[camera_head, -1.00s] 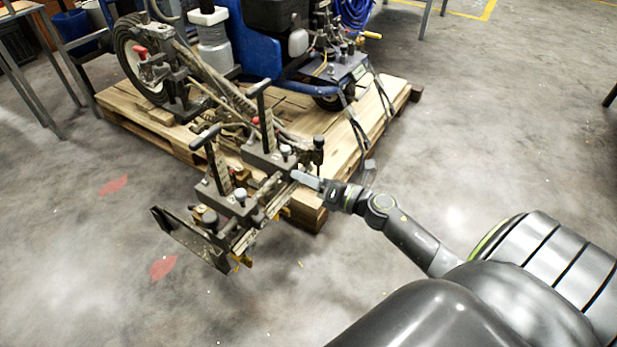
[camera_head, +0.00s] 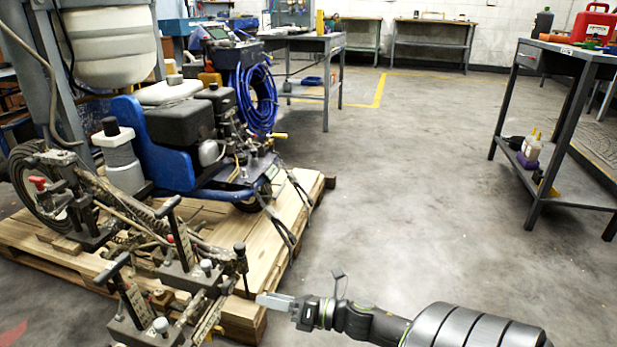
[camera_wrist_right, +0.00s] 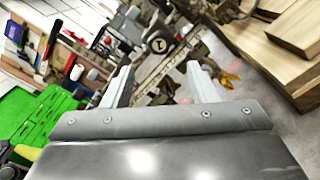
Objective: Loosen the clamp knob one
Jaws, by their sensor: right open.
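The line striper's clamp assembly (camera_head: 178,279) stands at the lower left of the head view, with upright black T-handles and small grey-topped knobs. One grey-topped knob (camera_head: 206,265) is left of my right gripper (camera_head: 264,300), and a black-topped post (camera_head: 240,248) rises just behind it. In the right wrist view a round grey knob (camera_wrist_right: 158,45) with a dark mark on top lies beyond and between the open fingers of the right gripper (camera_wrist_right: 160,82). The fingers appear empty and apart from it. I cannot tell which knob is number one. My left gripper is out of view.
The striper rests on a wooden pallet (camera_head: 308,200). A blue hose coil (camera_head: 262,98) hangs on the machine. A workbench (camera_head: 530,165) stands at the right, another (camera_head: 300,45) at the back. The concrete floor between is clear.

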